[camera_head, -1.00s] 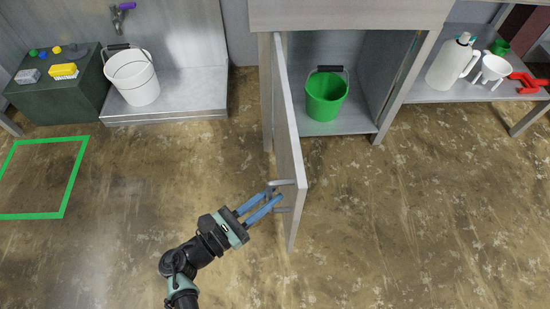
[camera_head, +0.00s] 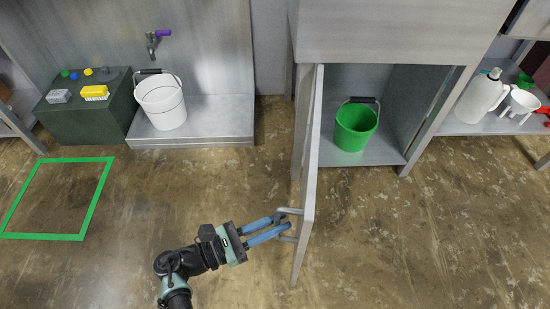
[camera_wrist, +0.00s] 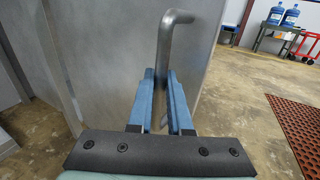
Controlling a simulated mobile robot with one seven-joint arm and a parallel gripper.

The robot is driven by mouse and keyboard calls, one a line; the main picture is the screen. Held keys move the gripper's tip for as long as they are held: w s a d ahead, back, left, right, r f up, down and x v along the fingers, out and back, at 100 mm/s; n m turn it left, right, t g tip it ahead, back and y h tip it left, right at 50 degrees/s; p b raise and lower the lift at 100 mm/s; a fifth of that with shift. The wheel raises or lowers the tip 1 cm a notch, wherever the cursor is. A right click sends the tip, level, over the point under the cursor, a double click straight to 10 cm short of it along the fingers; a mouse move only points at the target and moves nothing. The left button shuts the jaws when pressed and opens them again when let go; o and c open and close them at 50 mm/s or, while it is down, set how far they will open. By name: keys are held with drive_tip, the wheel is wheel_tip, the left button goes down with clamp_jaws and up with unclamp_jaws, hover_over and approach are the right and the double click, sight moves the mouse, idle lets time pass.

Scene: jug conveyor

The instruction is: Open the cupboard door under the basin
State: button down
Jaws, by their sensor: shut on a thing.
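The grey cupboard door (camera_head: 309,185) under the basin (camera_head: 390,32) stands wide open, swung out toward me and seen nearly edge-on. Its bent metal handle (camera_wrist: 175,42) is on the face toward my gripper (camera_head: 284,222), near the door's free edge. My gripper's blue fingers are shut on the handle; they also show in the wrist view (camera_wrist: 162,102). The handle bar passes between the fingertips. Inside the open cupboard, a green bucket (camera_head: 355,128) with a dark handle stands on the cupboard floor.
A dark green box (camera_head: 85,122) is at the left, behind a green floor square (camera_head: 95,205). A white jug (camera_head: 482,97) sits on the right shelf. Floor right of the door is clear.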

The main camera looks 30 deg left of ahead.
drive_tip(key=shift+w+a+r, duration=0.15)
drive_tip(key=shift+w+r, duration=0.05)
drive_tip(key=shift+w, duration=0.05)
drive_tip(key=c, duration=1)
unclamp_jaws()
drive_tip(key=shift+o, duration=0.8)
drive_tip(key=shift+f, duration=0.15)
drive_tip(key=shift+s, duration=0.1)
drive_tip(key=p+v, duration=0.1)
drive_tip(key=v, duration=1.2)
